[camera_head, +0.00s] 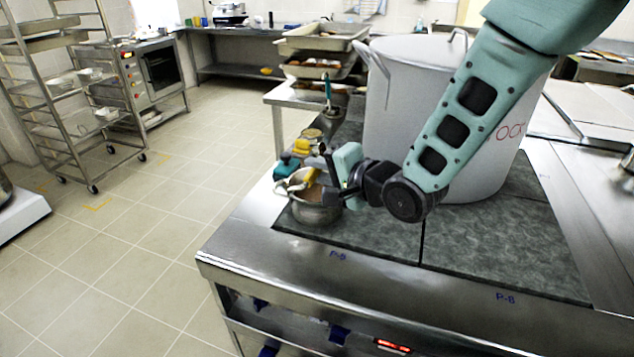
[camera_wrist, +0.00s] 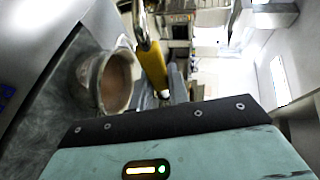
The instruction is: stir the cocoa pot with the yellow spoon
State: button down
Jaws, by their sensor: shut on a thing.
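The cocoa pot (camera_head: 316,214) is a small metal pot on the front left of the dark cooktop. Brown cocoa shows in it, and the wrist view also shows the pot (camera_wrist: 104,88) with its brown contents. My gripper (camera_head: 320,174) is just above the pot's rim and shut on the yellow spoon (camera_head: 309,178). In the wrist view the yellow spoon (camera_wrist: 152,62) passes beside the pot's opening. I cannot tell whether the spoon's end touches the cocoa.
A large stockpot (camera_head: 405,115) stands close behind and right of the cocoa pot. A teal object (camera_head: 286,166) and a small container (camera_head: 311,134) are behind it. A holder (camera_head: 331,120) with a teal-handled utensil stands farther back. Open floor lies left.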

jog(key=m+t+y+b, duration=0.1)
jog(key=b, duration=0.4)
jog(key=f+m+t+y+b, duration=0.1)
jog(key=t+y+b, duration=0.1)
jog(key=b, duration=0.4)
jog(key=d+f+t+y+b, duration=0.1)
jog(key=b, duration=0.5)
jog(key=shift+s+m+t+y, duration=0.2)
jog(key=shift+m+t+y, duration=0.1)
jog(key=shift+m+t, duration=0.1)
jog(key=shift+d, duration=0.1)
jog(key=shift+r+b, duration=0.15)
jog(key=shift+b, duration=0.25)
dwell(1.6)
